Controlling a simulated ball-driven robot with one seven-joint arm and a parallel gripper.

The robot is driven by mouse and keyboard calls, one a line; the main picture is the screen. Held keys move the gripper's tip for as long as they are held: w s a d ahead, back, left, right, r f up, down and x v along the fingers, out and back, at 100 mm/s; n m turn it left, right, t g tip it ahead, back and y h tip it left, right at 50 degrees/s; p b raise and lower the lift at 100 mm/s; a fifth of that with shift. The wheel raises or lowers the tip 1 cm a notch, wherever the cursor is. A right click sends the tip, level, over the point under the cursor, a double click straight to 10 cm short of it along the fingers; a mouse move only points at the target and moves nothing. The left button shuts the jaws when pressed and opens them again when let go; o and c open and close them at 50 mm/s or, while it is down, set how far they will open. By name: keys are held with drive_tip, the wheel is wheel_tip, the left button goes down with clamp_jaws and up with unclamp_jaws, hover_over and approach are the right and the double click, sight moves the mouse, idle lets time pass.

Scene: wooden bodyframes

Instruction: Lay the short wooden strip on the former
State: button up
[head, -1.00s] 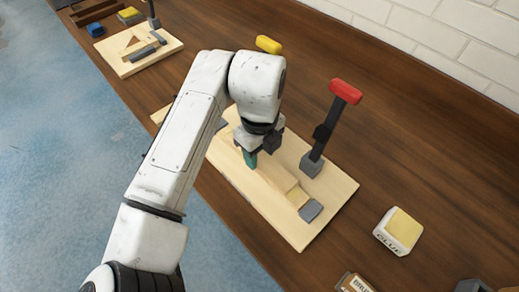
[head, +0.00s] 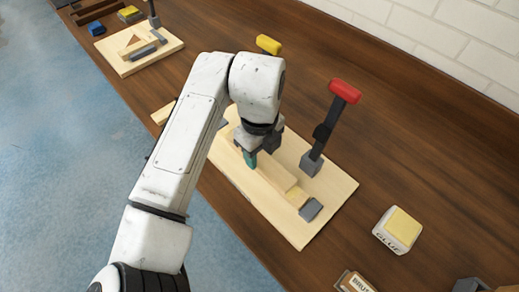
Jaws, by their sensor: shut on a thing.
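The former is a pale wooden board (head: 325,190) on the bench, with grey stop blocks, one of them (head: 311,210) at its near right end. The short wooden strip (head: 276,176) is pale and lies lengthwise along the middle of the former. My gripper (head: 250,160) is over the board, shut on the strip near its far end; a teal fingertip shows. A yellowish patch (head: 296,196) shows between the strip's near end and the grey block. My arm hides the former's left part. I cannot tell whether the strip rests fully on what is beneath it.
A red-handled clamp (head: 330,120) stands upright close right of my gripper. A yellow handle (head: 269,44) shows behind my arm. A glue pot (head: 398,231) and a brush box (head: 355,283) are at the near right. Another board (head: 125,60) with parts lies far left.

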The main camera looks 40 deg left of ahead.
idle(0.4)
drive_tip(key=o, duration=1.2)
wheel_tip(320, 180, up, 11)
drive_tip(key=shift+f+b, duration=0.15)
drive_tip(key=shift+b, duration=0.6)
